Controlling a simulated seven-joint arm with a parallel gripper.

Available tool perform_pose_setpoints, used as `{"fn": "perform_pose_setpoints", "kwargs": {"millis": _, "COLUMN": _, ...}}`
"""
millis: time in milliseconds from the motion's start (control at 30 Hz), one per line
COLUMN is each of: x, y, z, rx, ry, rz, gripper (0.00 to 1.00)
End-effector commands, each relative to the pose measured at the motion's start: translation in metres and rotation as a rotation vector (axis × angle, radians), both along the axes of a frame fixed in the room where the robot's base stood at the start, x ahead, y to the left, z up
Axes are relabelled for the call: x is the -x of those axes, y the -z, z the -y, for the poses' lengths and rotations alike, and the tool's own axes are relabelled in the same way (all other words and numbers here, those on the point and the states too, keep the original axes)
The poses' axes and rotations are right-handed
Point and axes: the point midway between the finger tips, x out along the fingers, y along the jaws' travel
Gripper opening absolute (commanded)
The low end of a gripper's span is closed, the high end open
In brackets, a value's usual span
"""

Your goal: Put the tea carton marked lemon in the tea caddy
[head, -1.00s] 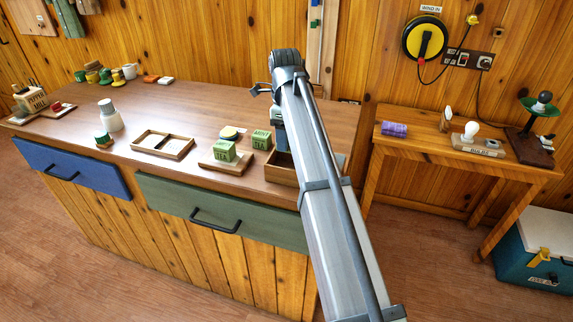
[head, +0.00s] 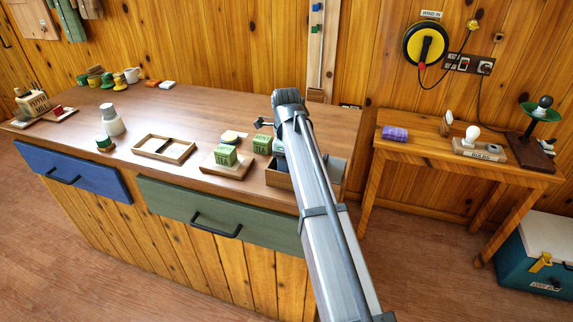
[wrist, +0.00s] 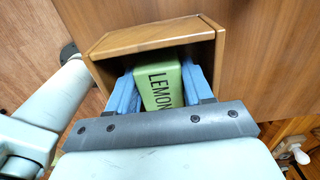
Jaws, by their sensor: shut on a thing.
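The green carton marked LEMON (wrist: 160,90) is held between the two blue fingers of my gripper (wrist: 163,82) in the wrist view. An open wooden box, which looks like the tea caddy (wrist: 150,39), has walls around the carton and fingers in that view. I cannot tell whether the carton touches its floor. In the head view the caddy (head: 279,181) sits at the right end of the counter, and my arm covers its middle. The lemon carton is hidden there behind my arm.
Left of the caddy, a green tea carton (head: 226,156) stands on a wooden board (head: 237,170); another green carton (head: 262,145) stands behind. The counter's back middle is clear.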

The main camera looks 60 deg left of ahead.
Motion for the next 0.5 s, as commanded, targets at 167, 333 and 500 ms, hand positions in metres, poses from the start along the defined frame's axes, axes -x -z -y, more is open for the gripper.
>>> {"fn": "perform_pose_setpoints", "kwargs": {"millis": 167, "x": 0.0, "y": 0.003, "z": 0.0, "rx": 0.0, "ry": 0.0, "rz": 0.0, "gripper": 0.53}}
{"fn": "perform_pose_setpoints", "kwargs": {"millis": 333, "x": 0.0, "y": 0.0027, "z": 0.0, "rx": 0.0, "ry": 0.0, "rz": 0.0, "gripper": 0.61}}
{"fn": "perform_pose_setpoints", "kwargs": {"millis": 500, "x": -0.0001, "y": 0.0022, "z": -0.0001, "rx": 0.0, "ry": 0.0, "rz": 0.0, "gripper": 0.61}}
